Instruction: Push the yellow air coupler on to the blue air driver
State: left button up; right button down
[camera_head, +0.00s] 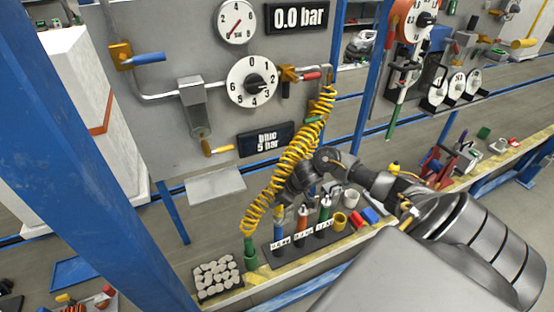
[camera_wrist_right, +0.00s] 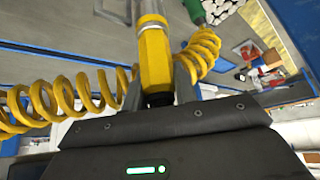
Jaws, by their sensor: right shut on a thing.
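My right gripper (camera_head: 280,202) is low in front of the panel, above the tool rack, in the head view. In the right wrist view it is shut on the yellow air coupler (camera_wrist_right: 155,60), a six-sided yellow body between the fingers. A grey metal part (camera_wrist_right: 149,8) continues from its far end; I cannot tell whether it belongs to the coupler. The blue air driver (camera_head: 278,236) stands upright in the rack just below the gripper. Whether coupler and driver touch is unclear. The yellow coiled hose (camera_head: 295,150) passes by the gripper. My left gripper is not in view.
Orange (camera_head: 303,219) and green (camera_head: 325,210) drivers stand upright right of the blue one. The pressure display (camera_head: 297,16) reads 0.0 bar; a sign (camera_head: 266,140) reads blue 5 bar.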

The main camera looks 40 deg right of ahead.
jog(key=shift+f+b, duration=0.75)
jog(key=shift+f, duration=0.55)
jog(key=c, duration=1)
grip_release()
jog(key=shift+c, duration=0.2)
jog(key=shift+r, duration=0.1)
jog(key=b+v, duration=0.1)
jog(key=v, duration=0.9)
jog(key=shift+s+r, duration=0.2)
jog(key=shift+r, duration=0.15)
